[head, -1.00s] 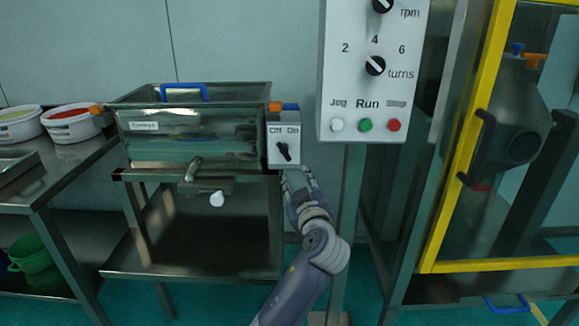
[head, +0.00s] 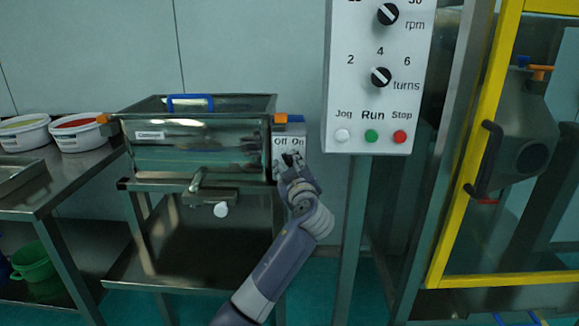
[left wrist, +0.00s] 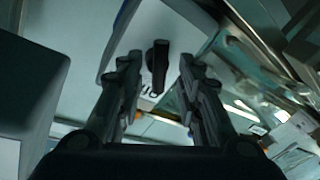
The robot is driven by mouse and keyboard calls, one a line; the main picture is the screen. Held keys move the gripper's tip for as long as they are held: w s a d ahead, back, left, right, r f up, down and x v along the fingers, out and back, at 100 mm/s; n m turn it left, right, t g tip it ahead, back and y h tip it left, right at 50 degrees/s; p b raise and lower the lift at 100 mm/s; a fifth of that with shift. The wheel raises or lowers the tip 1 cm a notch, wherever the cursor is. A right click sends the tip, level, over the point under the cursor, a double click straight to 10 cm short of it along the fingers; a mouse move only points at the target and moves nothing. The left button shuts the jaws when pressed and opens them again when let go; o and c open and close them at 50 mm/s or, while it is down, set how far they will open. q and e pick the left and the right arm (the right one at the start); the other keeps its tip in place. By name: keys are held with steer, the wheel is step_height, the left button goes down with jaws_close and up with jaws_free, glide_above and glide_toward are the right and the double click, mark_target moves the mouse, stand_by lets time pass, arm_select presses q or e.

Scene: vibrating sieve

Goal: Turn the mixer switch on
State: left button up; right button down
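The mixer switch is a black knob (left wrist: 159,64) on a white box (head: 290,139) marked "Off" and "On", at the right end of the steel mixer trough (head: 195,147). My left gripper (head: 292,160) is in front of the box. In the left wrist view its two fingers (left wrist: 158,72) are apart, one on either side of the knob, with gaps between them and it. In the head view the fingers largely cover the knob, so I cannot tell which label it points to. My right gripper is not in view.
A white control panel (head: 345,104) with dials and Jog, Run and Stop buttons hangs on a post just right of my arm. A yellow-framed enclosure (head: 461,170) stands farther right. White tubs (head: 80,138) sit on the steel table at left.

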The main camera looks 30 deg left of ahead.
arm_select(q)
jaws_close()
